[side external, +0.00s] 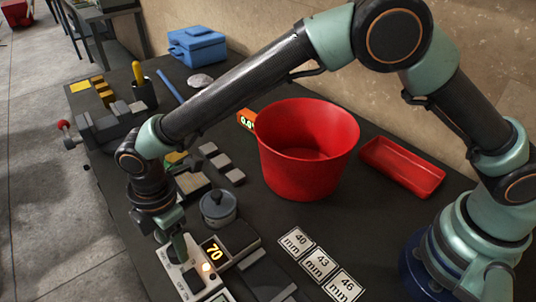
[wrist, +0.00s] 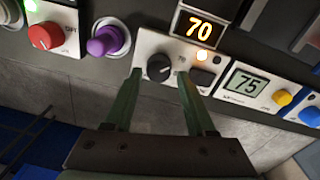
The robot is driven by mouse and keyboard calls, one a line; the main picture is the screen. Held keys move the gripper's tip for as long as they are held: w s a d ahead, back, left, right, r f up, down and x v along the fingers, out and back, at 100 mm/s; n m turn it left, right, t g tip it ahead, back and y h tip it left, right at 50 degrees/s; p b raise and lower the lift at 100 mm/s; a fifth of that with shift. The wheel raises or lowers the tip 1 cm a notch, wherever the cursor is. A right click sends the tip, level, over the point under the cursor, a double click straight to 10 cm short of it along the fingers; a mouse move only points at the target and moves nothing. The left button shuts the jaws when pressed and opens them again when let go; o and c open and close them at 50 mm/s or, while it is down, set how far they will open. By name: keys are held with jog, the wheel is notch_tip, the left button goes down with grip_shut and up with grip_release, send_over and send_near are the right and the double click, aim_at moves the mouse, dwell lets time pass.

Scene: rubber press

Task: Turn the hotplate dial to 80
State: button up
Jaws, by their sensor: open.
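The hotplate dial (wrist: 159,67) is a black knob with a light pointer mark on a white panel (wrist: 147,44) in the wrist view. The display (wrist: 199,28) above it glows orange with 70; it also reads 70 in the side external view (side external: 214,251). An orange lamp (wrist: 201,56) is lit beside the dial. My gripper (wrist: 159,75) is open, with one green finger on each side of the dial. I cannot tell whether either finger touches it. In the side external view my gripper (side external: 178,243) hides the dial.
Nearby are a red knob (wrist: 45,36), a purple knob (wrist: 105,40) and a panel reading 75 (wrist: 246,83) with a yellow knob (wrist: 282,97). A lidded grey pot (side external: 218,208), a red bucket (side external: 306,150) and number cards (side external: 318,264) stand or lie on the table.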

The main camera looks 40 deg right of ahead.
jog(key=shift+f, duration=1.05)
grip_shut()
jog(key=shift+m, duration=0.3)
jog(key=m, duration=0.5)
jog(key=shift+a+m, duration=0.1)
jog(key=shift+m, duration=0.2)
jog(key=m, duration=0.5)
jog(key=shift+s+g+h, duration=0.1)
jog(key=shift+g+h, duration=0.2)
jog(key=shift+f+m, duration=0.1)
jog(key=shift+m, duration=0.2)
